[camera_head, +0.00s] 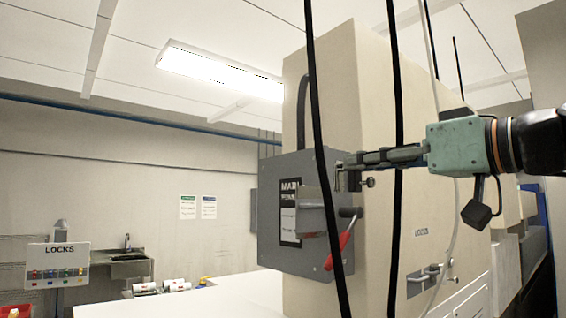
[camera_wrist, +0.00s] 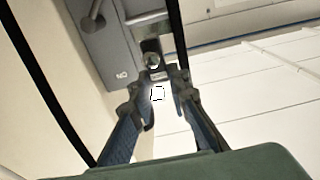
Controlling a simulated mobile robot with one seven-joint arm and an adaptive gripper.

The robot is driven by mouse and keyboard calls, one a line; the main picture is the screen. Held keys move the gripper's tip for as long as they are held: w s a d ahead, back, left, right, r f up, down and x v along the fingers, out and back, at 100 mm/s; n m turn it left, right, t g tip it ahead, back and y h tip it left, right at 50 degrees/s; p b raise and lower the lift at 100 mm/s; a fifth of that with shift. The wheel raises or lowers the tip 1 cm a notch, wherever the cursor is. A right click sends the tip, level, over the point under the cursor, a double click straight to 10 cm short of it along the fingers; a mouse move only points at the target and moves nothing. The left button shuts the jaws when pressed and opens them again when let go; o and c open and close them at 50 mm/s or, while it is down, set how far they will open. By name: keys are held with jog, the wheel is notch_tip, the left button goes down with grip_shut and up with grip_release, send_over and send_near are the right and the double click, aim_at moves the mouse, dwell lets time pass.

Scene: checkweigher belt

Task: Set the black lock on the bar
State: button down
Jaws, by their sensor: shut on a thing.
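My gripper (camera_head: 345,163) reaches in from the right, at the right edge of a grey switch box (camera_head: 270,205). In the wrist view its two fingers (camera_wrist: 156,78) are closed together at the box's edge. They are shut on a small dark and metal piece (camera_wrist: 151,47), which looks like the black lock. Fingers hide much of it, and I cannot tell whether it is around the bar or only beside it. A pale metal bar (camera_wrist: 147,21) shows on the box just beyond the fingertips. A red-handled lever (camera_head: 336,250) hangs below my gripper.
Black cables (camera_head: 397,120) hang in front of the beige cabinet (camera_head: 330,90) near my arm. A board marked LOCKS (camera_head: 57,266) with coloured locks stands at the far left. A sink (camera_head: 130,265) and a white surface (camera_head: 235,297) lie beyond.

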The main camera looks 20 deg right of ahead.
aim_at(341, 193)
jog(key=shift+p+x, duration=0.3)
jog(key=shift+x, duration=2.25)
jog(key=shift+w, duration=0.1)
jog(key=shift+f+b, duration=0.15)
jog(key=shift+b, duration=0.35)
jog(key=shift+f+b, duration=2.2)
jog(key=shift+b, duration=0.05)
jog(key=c, duration=1.8)
grip_release()
jog(key=shift+o, duration=0.2)
